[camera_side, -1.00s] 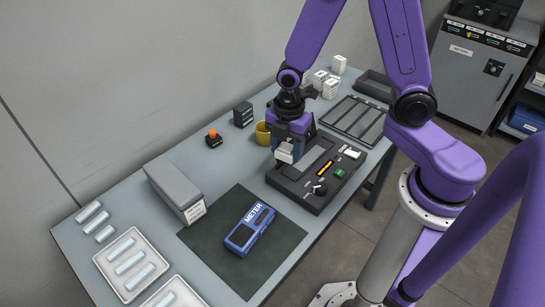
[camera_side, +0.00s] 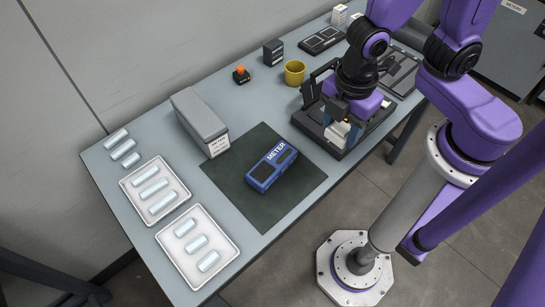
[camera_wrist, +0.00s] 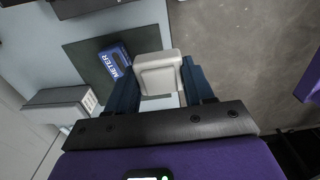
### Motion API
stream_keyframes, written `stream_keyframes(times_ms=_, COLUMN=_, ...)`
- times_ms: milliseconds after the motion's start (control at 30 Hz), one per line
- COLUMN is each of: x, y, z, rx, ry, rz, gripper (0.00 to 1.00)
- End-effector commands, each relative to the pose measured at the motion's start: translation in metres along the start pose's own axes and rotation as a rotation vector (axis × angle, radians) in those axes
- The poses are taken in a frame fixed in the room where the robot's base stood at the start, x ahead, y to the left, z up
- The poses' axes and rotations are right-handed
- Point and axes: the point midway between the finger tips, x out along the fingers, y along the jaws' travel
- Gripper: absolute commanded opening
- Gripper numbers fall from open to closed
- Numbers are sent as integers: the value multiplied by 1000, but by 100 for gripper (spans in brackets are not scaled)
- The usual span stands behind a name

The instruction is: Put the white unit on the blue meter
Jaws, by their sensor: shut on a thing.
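The white unit (camera_wrist: 158,72) is between the two fingers of my gripper (camera_wrist: 161,86) in the wrist view, and they are shut on it. In the side view my gripper (camera_side: 339,134) holds the white unit (camera_side: 337,130) over the near part of the black device, right of the dark mat; the height gap is hard to judge. The blue meter (camera_side: 272,167) lies face up on the dark mat (camera_side: 243,190), with nothing on it. In the wrist view the meter (camera_wrist: 115,60) is left of the white unit, partly hidden by a finger.
The black device (camera_side: 315,129) is partly hidden under my gripper. A grey box (camera_side: 198,115) stands at the mat's back left. Two white trays (camera_side: 153,190) of cylinders are at left.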

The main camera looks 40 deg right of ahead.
Motion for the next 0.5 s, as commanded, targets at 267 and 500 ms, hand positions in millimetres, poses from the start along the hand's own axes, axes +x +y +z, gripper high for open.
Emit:
stream_keyframes(times_ms=267, x=10, y=18, z=-13, rx=3, ry=-2, rz=-1, gripper=22)
stream_keyframes(times_ms=500, x=18, y=32, z=-24, rx=2, ry=-1, rz=-1, gripper=22)
